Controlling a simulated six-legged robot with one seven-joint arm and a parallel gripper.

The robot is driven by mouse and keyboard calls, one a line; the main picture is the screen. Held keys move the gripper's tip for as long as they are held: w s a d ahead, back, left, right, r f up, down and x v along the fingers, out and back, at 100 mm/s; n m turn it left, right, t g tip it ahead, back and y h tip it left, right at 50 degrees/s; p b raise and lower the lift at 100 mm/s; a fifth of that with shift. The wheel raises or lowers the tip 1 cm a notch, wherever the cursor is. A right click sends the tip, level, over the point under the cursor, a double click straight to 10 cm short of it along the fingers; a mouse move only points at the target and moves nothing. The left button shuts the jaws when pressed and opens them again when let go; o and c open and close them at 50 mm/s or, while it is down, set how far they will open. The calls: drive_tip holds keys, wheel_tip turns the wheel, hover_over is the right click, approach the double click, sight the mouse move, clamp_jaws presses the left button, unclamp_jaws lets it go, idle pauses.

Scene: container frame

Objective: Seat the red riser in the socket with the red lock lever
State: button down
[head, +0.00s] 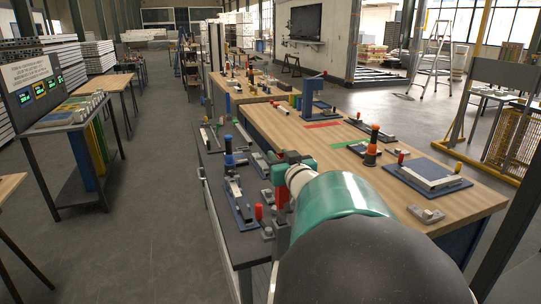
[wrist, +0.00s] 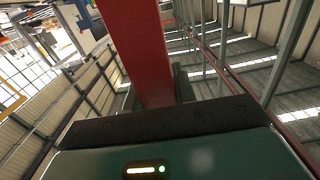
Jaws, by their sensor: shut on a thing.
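The red riser (wrist: 140,50) is a long red bar that fills the upper middle of the wrist view. My gripper (wrist: 155,95) is shut on it, and a dark jaw shows beside its right edge. In the head view my gripper (head: 288,163) is over the dark bench strip, with a short part of red (head: 281,176) showing at it. A red lever (head: 258,212) stands upright on the dark strip, left of my gripper. The socket at its foot is small and partly unclear. A second red lever (head: 401,157) stands beside a blue plate on the wooden table.
A blue-handled fixture (head: 230,161) stands left of my gripper. An orange and black post (head: 371,147) and a blue plate with a pale block (head: 428,177) are on the wooden table (head: 300,145). Floor aisle is clear at left (head: 140,220).

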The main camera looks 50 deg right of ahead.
sight(282, 191)
wheel_tip(282, 191, down, 6)
idle(2.5)
drive_tip(key=c, duration=1.1)
unclamp_jaws()
drive_tip(key=shift+f, duration=0.15)
drive_tip(key=shift+o, duration=0.2)
drive_tip(key=shift+a, duration=0.1)
